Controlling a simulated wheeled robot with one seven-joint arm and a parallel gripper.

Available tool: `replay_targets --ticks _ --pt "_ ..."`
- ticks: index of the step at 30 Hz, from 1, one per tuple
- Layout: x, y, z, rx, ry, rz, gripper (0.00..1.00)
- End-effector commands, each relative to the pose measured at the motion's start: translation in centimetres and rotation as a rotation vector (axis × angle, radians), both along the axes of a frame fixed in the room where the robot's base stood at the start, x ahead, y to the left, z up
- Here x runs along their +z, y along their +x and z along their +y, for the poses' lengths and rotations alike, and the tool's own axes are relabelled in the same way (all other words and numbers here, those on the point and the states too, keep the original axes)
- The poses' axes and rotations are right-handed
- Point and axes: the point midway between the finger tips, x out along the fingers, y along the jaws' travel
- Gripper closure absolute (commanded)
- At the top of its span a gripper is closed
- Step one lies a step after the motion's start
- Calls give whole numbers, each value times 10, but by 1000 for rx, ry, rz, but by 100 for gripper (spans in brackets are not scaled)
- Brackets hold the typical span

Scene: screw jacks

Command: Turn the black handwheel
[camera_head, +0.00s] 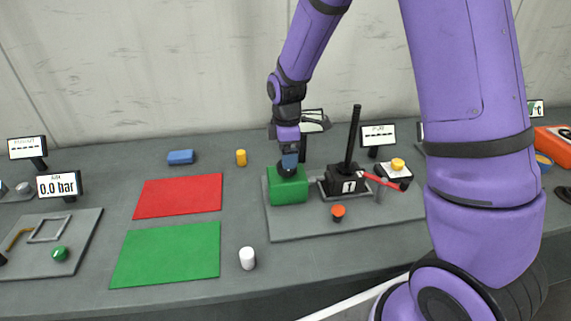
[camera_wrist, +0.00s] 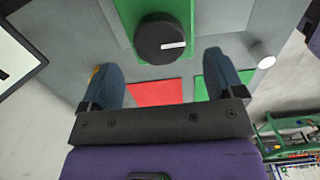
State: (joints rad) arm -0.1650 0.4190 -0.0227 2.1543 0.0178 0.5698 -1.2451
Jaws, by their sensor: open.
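The black handwheel (camera_head: 286,170) is a round knob with a white mark on the green box (camera_head: 288,190). In the wrist view the handwheel (camera_wrist: 160,42) shows its round face and white mark on the green surface. My gripper (camera_wrist: 160,62) is open and empty, its two blue fingers spread wider than the handwheel. The handwheel lies just beyond the fingertips, roughly midway between them. In the head view my gripper (camera_head: 289,160) is over the green box, pointing down, and partly hides the handwheel; the exact gap is unclear.
A black block marked 1 (camera_head: 345,186) with a tall black post and red lever stands just right of the green box. An orange-red button (camera_head: 338,212) is in front. Red and green mats lie flat.

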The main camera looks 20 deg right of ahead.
Motion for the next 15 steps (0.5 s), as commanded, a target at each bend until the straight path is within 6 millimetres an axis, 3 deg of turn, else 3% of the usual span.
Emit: replay_targets --ticks 6,15 --pt "-32 0 0 1 -1 1 12" --pt "-45 0 0 0 0 -2 12"
